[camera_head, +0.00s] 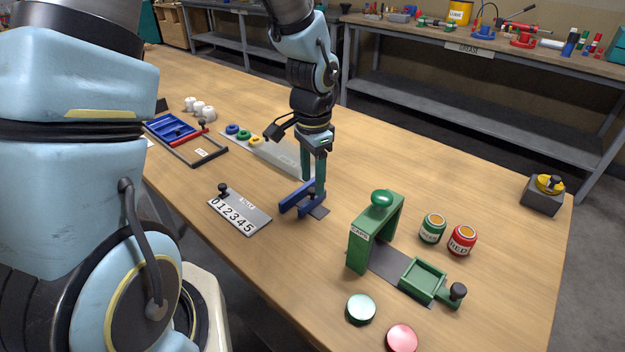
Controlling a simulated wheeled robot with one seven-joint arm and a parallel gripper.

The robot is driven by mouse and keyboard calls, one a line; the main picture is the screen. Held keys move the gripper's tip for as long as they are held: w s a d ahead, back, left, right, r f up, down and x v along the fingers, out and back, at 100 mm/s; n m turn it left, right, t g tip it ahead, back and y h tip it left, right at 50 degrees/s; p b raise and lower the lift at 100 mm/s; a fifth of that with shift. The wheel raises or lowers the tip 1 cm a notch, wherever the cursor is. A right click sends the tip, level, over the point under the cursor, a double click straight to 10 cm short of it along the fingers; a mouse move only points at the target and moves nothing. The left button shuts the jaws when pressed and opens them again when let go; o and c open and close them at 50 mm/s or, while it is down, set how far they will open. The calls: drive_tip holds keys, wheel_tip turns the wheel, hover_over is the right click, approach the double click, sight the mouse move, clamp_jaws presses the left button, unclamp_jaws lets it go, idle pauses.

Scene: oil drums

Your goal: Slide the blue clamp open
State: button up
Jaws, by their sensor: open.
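The blue clamp (291,203) stands near the middle of the table, on a small dark plate. It shows as blue bars with a gap between them, low on the wood. My gripper (313,188) points down from above at the clamp's right part, with its green fingers over or inside it. The fingers are open. I cannot tell whether they touch the clamp. The fingers and the arm's wrist hide part of the clamp.
A plate with digits (240,212) lies left of the clamp. A green press (362,247) with a sliding tray (424,281) stands to the right. Green (433,229) and red (461,240) cans stand behind it. Two round lids lie in front. Coloured rings (243,134) lie behind.

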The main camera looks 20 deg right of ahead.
drive_tip(key=shift+f, duration=0.8)
drive_tip(key=shift+c, duration=0.3)
clamp_jaws()
idle(0.6)
